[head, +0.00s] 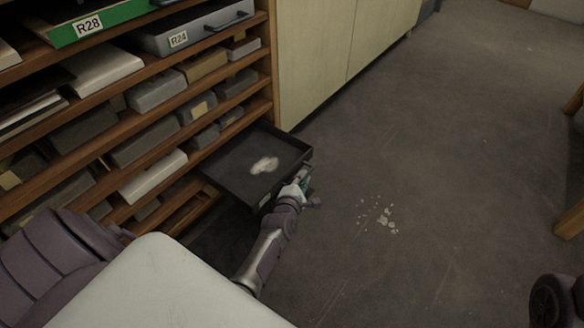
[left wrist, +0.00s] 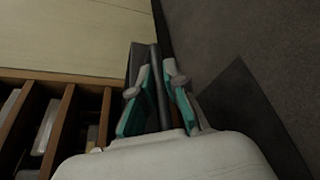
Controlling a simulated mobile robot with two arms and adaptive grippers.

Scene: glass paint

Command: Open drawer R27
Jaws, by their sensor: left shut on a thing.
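A dark, shallow drawer (head: 236,182) is pulled out low from the wooden shelf unit in the head view. A pale patch of powder or paint (head: 264,165) lies on its floor. A small pale label (head: 265,200) is on its near side, too small to read, so I cannot tell whether it is R27. My left gripper (head: 303,183) is at the drawer's outer front, near its right corner. In the left wrist view its teal-padded fingers (left wrist: 160,88) are shut around a dark upright bar (left wrist: 159,86), the drawer's handle or front edge. My right gripper is not in view.
The wooden shelf unit (head: 268,70) holds several grey boxes. Above, a green-fronted drawer labelled R28 (head: 110,16) and a grey drawer R24 (head: 205,32) stick out. A pale cabinet (head: 310,60) stands beside it. The floor (head: 440,150) is mostly clear, with white flecks (head: 385,218).

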